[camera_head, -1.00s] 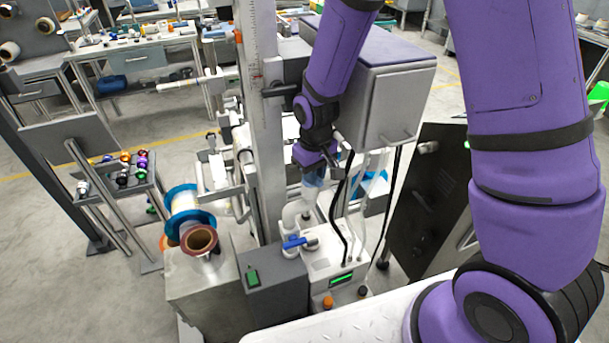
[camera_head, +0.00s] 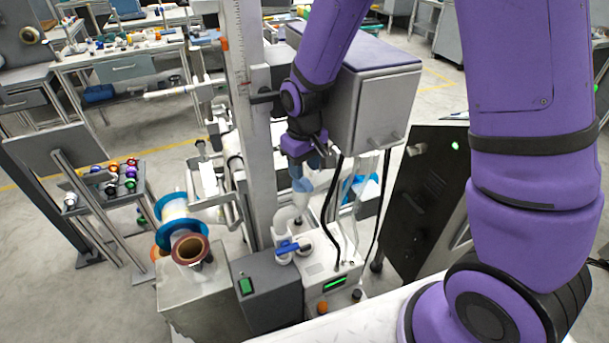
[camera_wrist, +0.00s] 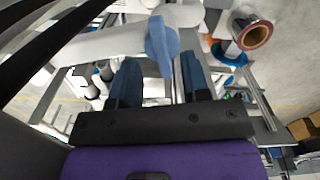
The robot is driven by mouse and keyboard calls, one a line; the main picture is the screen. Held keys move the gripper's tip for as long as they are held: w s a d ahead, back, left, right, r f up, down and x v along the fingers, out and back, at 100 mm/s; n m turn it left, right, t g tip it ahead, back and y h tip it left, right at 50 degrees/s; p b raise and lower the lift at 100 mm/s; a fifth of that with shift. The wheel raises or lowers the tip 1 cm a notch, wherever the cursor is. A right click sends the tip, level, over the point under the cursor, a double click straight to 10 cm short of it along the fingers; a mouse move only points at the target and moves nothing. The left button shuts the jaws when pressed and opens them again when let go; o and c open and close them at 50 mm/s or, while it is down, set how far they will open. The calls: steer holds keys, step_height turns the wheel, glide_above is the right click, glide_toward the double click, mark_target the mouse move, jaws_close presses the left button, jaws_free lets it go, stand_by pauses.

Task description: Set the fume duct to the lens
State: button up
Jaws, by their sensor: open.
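The fume duct (camera_head: 281,228) looks like a pale, bent pipe rising from a white unit with a green display. A blue lever (camera_head: 289,247) sits low on it, and a translucent bluish piece shows below my gripper. My gripper (camera_head: 305,161) is above the duct, with its jaws apart and pointing down. In the wrist view, white pipe (camera_wrist: 98,46) crosses beyond the fingers (camera_wrist: 158,72), and a blue part (camera_wrist: 160,46) shows between them. I cannot tell whether they touch it. The lens is not clearly seen; the grey head box (camera_head: 368,100) stands just right of my gripper.
A tall grey column (camera_head: 254,130) stands left of my gripper. Black cables (camera_head: 330,205) hang close to its right. Film reels (camera_head: 188,247) stand at front left, by a grey control box (camera_head: 272,290). A dark cabinet (camera_head: 432,195) is at right.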

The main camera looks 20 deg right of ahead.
step_height(320, 180, up, 7)
stand_by(0.3)
steer(key=shift+f, duration=0.1)
